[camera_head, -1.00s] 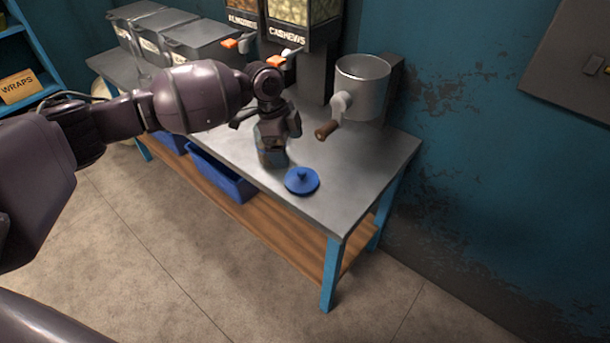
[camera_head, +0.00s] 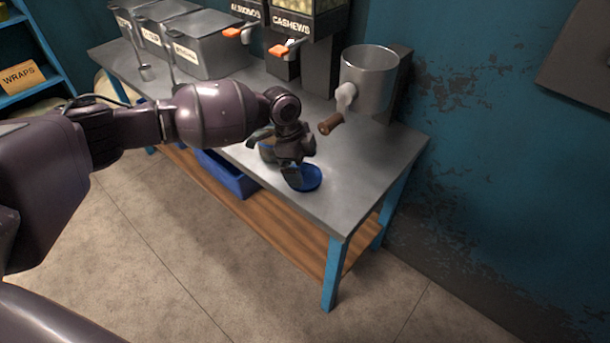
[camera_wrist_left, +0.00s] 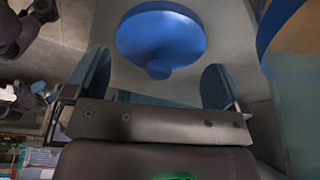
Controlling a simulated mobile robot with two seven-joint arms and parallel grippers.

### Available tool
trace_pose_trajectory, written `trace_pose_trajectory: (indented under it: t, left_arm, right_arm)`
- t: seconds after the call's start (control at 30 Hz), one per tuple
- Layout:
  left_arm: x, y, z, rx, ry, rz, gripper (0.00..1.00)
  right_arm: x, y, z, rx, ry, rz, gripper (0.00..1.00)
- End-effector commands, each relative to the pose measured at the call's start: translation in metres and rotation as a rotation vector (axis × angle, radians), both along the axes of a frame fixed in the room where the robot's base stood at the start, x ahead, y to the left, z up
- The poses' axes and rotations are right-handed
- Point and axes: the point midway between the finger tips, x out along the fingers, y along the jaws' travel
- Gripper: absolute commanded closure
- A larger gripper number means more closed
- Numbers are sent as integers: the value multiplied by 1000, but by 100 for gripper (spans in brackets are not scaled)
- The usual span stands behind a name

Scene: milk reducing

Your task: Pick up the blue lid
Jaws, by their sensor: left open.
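The blue lid (camera_head: 312,178), round with a small knob, lies flat on the metal table near its front edge. My left gripper (camera_head: 293,178) is over the lid's left side and hides part of it. In the left wrist view the lid (camera_wrist_left: 160,30) lies just beyond the open fingers of my left gripper (camera_wrist_left: 156,82), its knob pointing toward the space between them. The fingers hold nothing, and I see a gap between them and the lid. My right gripper is not in view.
A jar (camera_head: 266,147) stands left of the lid, partly hidden by my gripper. Grey bins (camera_head: 207,45) and dispensers line the back. The table (camera_head: 365,180) is clear right of the lid.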

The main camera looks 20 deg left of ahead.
Motion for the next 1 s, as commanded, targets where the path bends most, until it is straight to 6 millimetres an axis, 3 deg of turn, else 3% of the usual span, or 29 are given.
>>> trace_pose_trajectory:
  t: [0.03,0.1,0.37,0.53,0.87,1.0]
  left_arm:
    - [-1,-2,-12,1,6,0,0]
    - [0,-4,-17,1,4,0,0]
    - [0,-4,-16,0,-1,-1,2]
    - [0,-4,-16,0,-1,0,27]
    - [0,-4,-15,1,0,0,27]
    - [1,-4,-2,0,-3,0,27]
  right_arm:
    - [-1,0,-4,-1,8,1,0]
    - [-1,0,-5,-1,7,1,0]
    - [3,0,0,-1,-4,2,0]
    - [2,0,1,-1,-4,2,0]
    - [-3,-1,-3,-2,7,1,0]
    - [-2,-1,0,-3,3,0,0]
